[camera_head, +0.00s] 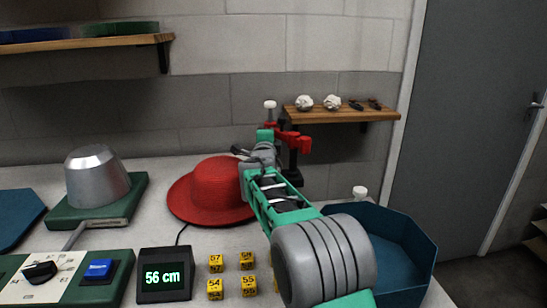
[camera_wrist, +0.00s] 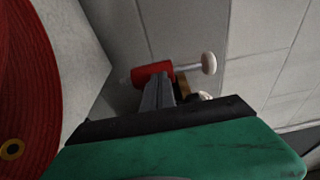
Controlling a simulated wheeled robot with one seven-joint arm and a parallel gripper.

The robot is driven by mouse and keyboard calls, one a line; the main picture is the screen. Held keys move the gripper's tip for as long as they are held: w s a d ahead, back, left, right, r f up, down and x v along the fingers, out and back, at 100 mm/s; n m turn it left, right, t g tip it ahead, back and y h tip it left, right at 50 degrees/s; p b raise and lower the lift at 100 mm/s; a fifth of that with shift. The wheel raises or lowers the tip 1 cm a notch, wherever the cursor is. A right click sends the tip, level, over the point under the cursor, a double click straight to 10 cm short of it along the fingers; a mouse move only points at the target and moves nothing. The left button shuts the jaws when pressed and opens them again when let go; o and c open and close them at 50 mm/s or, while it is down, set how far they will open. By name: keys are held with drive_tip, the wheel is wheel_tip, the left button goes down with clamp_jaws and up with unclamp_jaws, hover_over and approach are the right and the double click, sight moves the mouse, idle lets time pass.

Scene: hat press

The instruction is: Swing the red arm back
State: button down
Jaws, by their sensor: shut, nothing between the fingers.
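The red arm (camera_head: 290,138) sits on a dark upright post (camera_head: 293,168) behind the red hat (camera_head: 207,190), with a white knob (camera_head: 270,104) at its left end. In the wrist view the red arm shows as a short red cylinder (camera_wrist: 151,72), with the white knob (camera_wrist: 208,62) on a thin rod to its right. My gripper (camera_wrist: 165,82) is shut and empty. Its dark fingertips overlap the red arm's lower edge in the wrist view; I cannot tell whether they touch. In the head view my wrist hides part of the post and arm.
The hat's brim (camera_wrist: 28,85) lies close on the wrist view's left. A metal hat block (camera_head: 97,177) stands left, and a blue bin (camera_head: 405,238) right. A wooden shelf (camera_head: 340,115) is behind.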

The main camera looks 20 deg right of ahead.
drive_tip(key=shift+w+d+b, duration=0.25)
drive_tip(key=shift+b, duration=0.1)
idle(0.5)
drive_tip(key=v, duration=0.7)
drive_tip(key=shift+s+a, duration=0.2)
drive_tip(key=shift+s, duration=0.15)
drive_tip(key=s+a+n+g+y+p, duration=0.2)
drive_tip(key=s+a+n+g+p, duration=0.2)
drive_tip(key=s+n+p, duration=0.3)
drive_tip(key=s+a+f+n+g+y+p, duration=0.1)
drive_tip(key=s+a+n+g+y+p, duration=0.2)
drive_tip(key=s+n+p, duration=0.5)
drive_tip(key=s+a+f+n+g+y+p, duration=0.1)
drive_tip(key=s+a+n+g+p, duration=0.5)
drive_tip(key=s, duration=1.6)
drive_tip(key=shift+s+a+n+y+p, duration=0.15)
drive_tip(key=shift+a+n+y+p, duration=0.6)
drive_tip(key=shift+n, duration=0.35)
